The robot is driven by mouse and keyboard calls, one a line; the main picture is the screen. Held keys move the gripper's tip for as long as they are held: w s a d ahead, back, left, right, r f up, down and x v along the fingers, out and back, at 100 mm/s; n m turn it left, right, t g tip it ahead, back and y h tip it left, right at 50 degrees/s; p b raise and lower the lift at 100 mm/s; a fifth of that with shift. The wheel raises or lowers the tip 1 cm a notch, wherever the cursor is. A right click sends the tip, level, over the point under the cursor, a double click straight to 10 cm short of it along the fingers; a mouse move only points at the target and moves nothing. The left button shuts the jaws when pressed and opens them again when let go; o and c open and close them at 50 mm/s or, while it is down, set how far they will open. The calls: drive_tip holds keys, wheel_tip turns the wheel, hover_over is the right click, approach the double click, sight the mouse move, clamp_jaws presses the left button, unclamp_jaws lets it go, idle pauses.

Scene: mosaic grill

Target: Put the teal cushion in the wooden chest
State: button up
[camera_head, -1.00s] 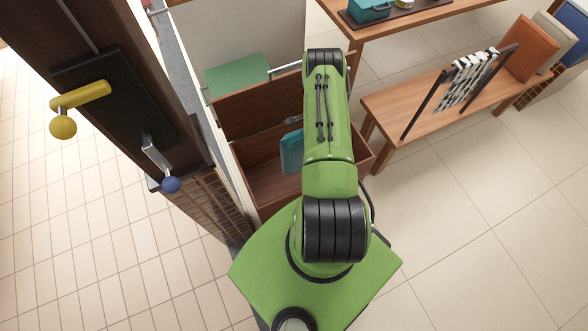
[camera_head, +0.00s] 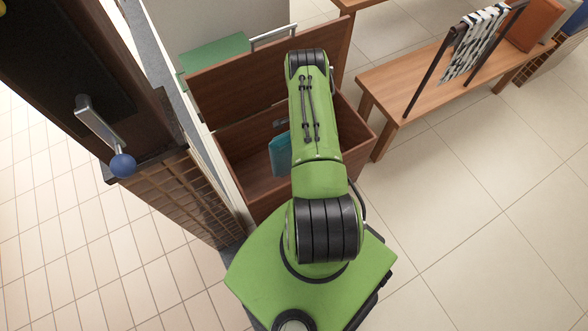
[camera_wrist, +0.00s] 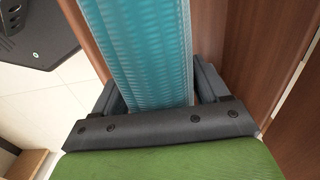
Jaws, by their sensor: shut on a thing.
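The teal cushion (camera_head: 280,154) shows in the head view just left of my arm, over the open wooden chest (camera_head: 240,147). In the wrist view the teal cushion (camera_wrist: 143,50) stands between the two dark fingers of my gripper (camera_wrist: 155,98), which is shut on it. The chest has its lid raised at the back, and its brown inside shows around the cushion. My arm hides the gripper and part of the chest in the head view. I cannot tell whether the cushion touches the chest floor.
A wooden bench (camera_head: 450,75) with a dark rack and patterned cloth (camera_head: 478,45) stands to the right. A dark post with a blue-knobbed lever (camera_head: 122,165) stands at the left. A green-topped thing (camera_head: 215,55) is behind the lid. Tiled floor (camera_head: 480,200) is clear at right.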

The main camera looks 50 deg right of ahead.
wheel_tip(320, 180, down, 15)
drive_tip(key=b, duration=0.7)
drive_tip(key=shift+r, duration=0.35)
drive_tip(key=o, duration=1.7)
drive_tip(key=shift+o, duration=0.2)
